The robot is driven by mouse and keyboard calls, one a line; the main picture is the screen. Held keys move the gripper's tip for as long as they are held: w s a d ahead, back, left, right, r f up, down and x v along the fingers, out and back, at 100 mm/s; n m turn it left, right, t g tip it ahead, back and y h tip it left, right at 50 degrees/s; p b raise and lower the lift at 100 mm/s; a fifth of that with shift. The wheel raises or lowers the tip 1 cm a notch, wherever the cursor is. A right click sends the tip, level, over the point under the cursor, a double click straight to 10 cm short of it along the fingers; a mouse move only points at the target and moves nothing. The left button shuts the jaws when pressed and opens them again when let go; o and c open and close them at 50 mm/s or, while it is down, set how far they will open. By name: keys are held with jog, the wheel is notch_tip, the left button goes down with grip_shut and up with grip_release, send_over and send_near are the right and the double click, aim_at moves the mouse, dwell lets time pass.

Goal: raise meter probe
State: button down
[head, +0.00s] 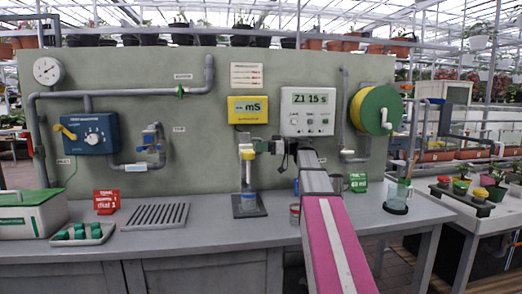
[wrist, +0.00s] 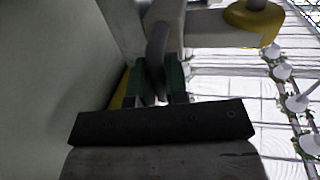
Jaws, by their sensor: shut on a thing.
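My gripper (head: 264,147) reaches in from the right beside the probe's head. In the wrist view its green-padded fingers (wrist: 160,84) are shut on a grey, handle-like part (wrist: 157,45) below a pale body with a yellow piece (wrist: 250,18).
The panel (head: 215,150) stands close behind the probe. A jug (head: 398,195) stands at the right. Bare bench (head: 215,245) is in front.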

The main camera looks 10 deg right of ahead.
jog(key=c, duration=1.1)
grip_release()
jog(key=shift+r, duration=0.3)
jog(key=shift+f, duration=0.1)
jog(key=shift+d, duration=0.1)
jog(key=d, duration=0.3)
jog(key=s+d, duration=0.1)
jog(key=d, duration=0.3)
jog(key=s+d, duration=0.1)
jog(key=d, duration=0.2)
jog(key=shift+d, duration=0.25)
